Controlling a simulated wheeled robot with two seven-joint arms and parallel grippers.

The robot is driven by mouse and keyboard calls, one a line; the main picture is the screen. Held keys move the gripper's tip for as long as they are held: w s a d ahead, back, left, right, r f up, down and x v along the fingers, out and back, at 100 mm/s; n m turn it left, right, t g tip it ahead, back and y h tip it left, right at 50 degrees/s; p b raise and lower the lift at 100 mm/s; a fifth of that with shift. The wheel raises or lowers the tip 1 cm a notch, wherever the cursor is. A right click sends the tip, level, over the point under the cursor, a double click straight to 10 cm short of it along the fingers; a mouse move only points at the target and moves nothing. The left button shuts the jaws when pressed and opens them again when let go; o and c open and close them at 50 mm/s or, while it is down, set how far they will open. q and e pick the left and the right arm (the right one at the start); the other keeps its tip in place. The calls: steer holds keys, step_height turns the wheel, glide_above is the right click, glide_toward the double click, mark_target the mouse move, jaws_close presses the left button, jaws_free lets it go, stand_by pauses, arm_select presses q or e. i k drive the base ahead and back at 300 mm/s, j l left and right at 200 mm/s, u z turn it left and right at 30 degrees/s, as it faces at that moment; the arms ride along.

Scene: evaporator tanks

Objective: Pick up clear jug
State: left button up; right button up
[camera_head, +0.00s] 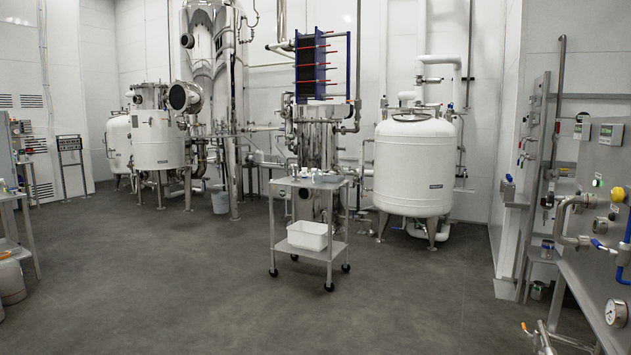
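I cannot make out a clear jug for certain. A steel cart (309,182) stands in the middle of the room, well ahead of me. Several small whitish and greyish items (317,174) sit on its top shelf, too small to tell apart. Neither of my grippers shows in this view.
A white tub (308,236) sits on the cart's lower shelf. A white tank (414,168) stands behind it to the right, and another tank (158,142) at the back left. A control panel (604,180) and pipes line the right side. Open grey floor (200,290) lies in front of the cart.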

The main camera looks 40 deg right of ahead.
mark_target(317, 175)
steer(key=i+l+z, duration=0.75)
steer(key=i, duration=0.75)
steer(key=i+j+z, duration=0.1)
steer(key=i+z, duration=0.2)
steer(key=i, duration=0.7)
